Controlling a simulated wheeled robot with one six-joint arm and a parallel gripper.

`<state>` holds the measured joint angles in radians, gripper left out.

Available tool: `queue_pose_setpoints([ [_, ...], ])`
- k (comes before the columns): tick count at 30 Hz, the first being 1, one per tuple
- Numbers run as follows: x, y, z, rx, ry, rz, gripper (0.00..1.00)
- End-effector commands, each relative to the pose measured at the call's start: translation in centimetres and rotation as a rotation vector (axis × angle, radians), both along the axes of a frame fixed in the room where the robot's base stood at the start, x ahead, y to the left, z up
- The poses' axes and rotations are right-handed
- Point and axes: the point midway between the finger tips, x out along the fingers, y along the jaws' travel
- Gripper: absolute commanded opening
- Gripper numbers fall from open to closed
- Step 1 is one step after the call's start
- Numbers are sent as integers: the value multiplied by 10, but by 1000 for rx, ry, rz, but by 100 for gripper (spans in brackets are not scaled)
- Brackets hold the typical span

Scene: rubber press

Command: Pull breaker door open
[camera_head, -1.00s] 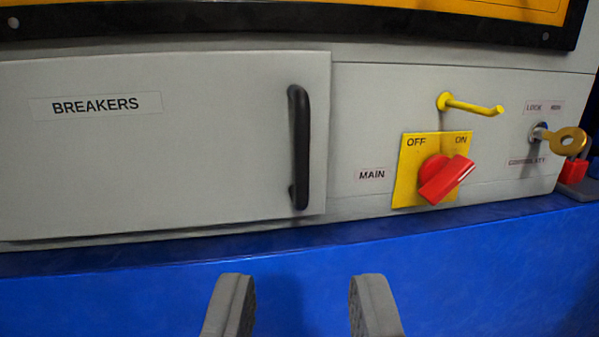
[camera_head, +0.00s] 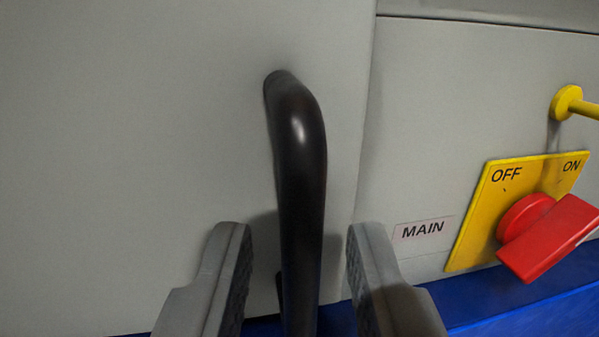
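The breaker door (camera_head: 140,130) is a flat grey panel filling the left of the view. Its right edge lies close against the grey housing, and the door looks shut. A black upright bar handle (camera_head: 300,170) stands out from the door near that edge. My gripper (camera_head: 297,250) is open, with one grey finger on each side of the handle's lower part. A gap shows between the handle and each finger. The handle's lower end is partly hidden at the bottom of the view.
Right of the door is a yellow plate (camera_head: 477,225) with a red rotary switch (camera_head: 545,235), beside a MAIN label (camera_head: 422,230). A yellow peg (camera_head: 570,103) sticks out above it. A blue surface (camera_head: 500,300) runs below the housing.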

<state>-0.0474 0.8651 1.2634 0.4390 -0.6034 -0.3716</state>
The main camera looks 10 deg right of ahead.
Motion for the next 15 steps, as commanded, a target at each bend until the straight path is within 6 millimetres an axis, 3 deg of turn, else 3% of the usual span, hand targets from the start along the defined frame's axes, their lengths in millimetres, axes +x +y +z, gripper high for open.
queue_pose_setpoints([
  [6,18,-4,0,0,0,0,28],
  [15,21,-4,0,0,0,0,28],
])
